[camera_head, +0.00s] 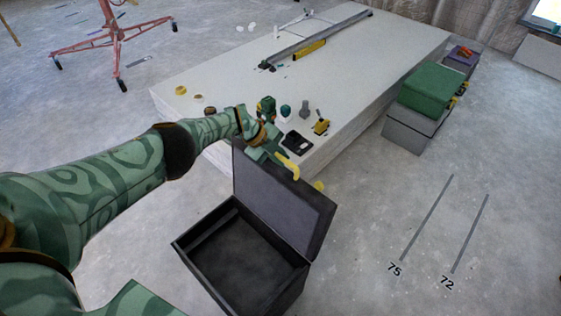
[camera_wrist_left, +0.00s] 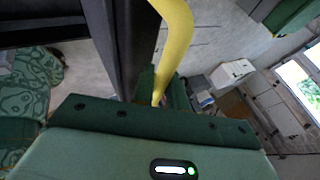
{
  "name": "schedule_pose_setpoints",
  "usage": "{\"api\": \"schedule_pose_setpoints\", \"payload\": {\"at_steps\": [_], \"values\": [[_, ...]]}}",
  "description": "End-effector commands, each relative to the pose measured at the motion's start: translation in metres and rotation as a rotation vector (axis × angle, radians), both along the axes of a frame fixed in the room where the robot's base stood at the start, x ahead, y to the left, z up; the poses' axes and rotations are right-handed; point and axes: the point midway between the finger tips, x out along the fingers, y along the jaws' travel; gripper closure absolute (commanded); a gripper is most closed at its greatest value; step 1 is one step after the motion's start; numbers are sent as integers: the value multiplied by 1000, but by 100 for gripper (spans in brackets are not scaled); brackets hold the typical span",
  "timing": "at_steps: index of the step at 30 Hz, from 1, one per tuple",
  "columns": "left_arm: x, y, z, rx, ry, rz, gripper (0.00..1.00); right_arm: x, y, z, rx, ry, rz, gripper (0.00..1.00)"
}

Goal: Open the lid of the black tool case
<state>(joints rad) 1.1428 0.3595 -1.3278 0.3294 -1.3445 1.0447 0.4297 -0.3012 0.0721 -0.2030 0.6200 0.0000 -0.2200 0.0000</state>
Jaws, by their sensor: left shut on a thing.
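The black tool case (camera_head: 196,246) stands open in front of me, its inside dark and empty as far as I can see. Its lid (camera_head: 284,205) is raised, leaning up at the far right side of the case. A yellow handle (camera_head: 288,166) is on the lid's upper edge; it also shows in the left wrist view (camera_wrist_left: 174,45). My left gripper (camera_head: 270,152) is at the lid's top edge, shut on the yellow handle. The fingers are partly hidden behind the lid. My right gripper is not in view.
A stack of white panels (camera_head: 400,40) lies beyond the case, with small tools, a yellow level (camera_head: 309,50) and a long metal rail on top. Green (camera_head: 428,88) and grey boxes stand at its right. A red stand (camera_head: 117,40) is at back left.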

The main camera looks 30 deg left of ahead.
Motion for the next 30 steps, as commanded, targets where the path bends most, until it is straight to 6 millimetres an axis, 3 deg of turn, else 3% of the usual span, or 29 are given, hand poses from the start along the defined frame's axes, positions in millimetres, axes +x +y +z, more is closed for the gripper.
{"api": "schedule_pose_setpoints", "payload": {"at_steps": [12, 13, 15, 25, 30], "values": [[-2, -2, -4, 0, 13, -4, 100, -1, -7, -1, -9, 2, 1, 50], [-2, -2, -4, 0, 13, -4, 80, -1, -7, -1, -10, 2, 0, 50], [-2, -2, -4, 0, 11, -4, 64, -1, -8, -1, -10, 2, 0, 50], [-3, 0, -2, 3, 11, -3, 64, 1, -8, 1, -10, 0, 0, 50], [-8, 12, 24, 5, 5, -1, 64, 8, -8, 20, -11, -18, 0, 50]]}}
